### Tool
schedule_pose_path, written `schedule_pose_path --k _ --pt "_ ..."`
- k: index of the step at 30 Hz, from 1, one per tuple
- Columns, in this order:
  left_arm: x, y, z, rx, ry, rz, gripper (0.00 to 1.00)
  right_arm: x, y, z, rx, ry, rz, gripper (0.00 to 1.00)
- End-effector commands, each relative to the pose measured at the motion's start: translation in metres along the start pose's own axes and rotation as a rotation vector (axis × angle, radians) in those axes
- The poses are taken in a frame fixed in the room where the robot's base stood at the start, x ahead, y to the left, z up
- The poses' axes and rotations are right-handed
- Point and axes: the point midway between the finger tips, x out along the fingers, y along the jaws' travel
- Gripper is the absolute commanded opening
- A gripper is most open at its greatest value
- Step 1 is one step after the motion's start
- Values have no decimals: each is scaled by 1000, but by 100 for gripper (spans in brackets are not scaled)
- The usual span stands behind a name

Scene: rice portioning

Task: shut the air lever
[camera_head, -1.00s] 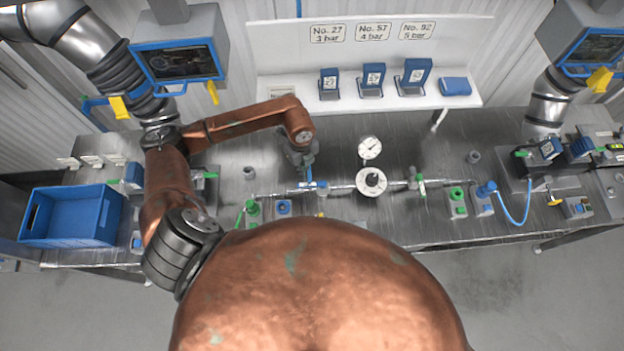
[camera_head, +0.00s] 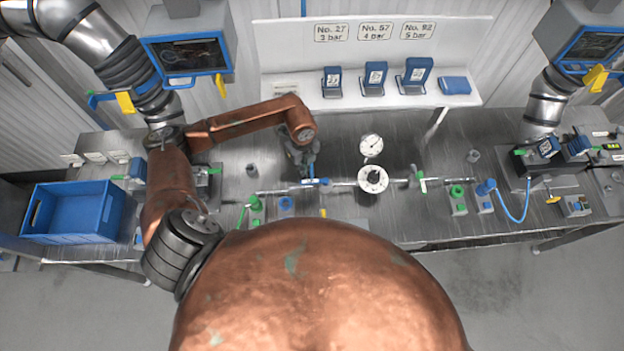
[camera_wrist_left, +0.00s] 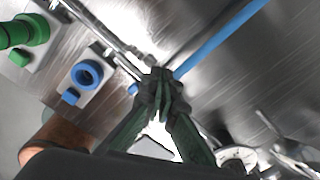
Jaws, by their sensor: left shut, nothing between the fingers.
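In the left wrist view a long blue bar (camera_wrist_left: 222,43), which looks like this lever, runs from the fingertips to the upper right, crosswise to the pipe. My left gripper (camera_wrist_left: 158,88) is shut and empty, its tips at or very near the bar's pipe end; contact is unclear. My right gripper is not in view.
A round gauge (camera_head: 372,146) and a white dial (camera_head: 373,180) stand right of the gripper. A green-handled valve (camera_head: 419,180) is farther along the pipe. Green (camera_head: 256,206) and blue (camera_head: 286,204) fittings sit in front. A blue crate (camera_head: 75,238) is at the left.

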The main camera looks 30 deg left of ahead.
Motion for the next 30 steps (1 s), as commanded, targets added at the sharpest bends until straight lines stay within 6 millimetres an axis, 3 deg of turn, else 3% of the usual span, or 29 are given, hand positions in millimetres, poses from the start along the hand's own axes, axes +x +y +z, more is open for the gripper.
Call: schedule_pose_path --k 9,19,30 --pt "-1 4 -7 1 1 1 0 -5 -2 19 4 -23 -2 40" --pt "1 12 -20 0 2 1 0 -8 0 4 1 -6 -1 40" --pt "1 16 -28 2 2 3 0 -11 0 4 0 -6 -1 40"
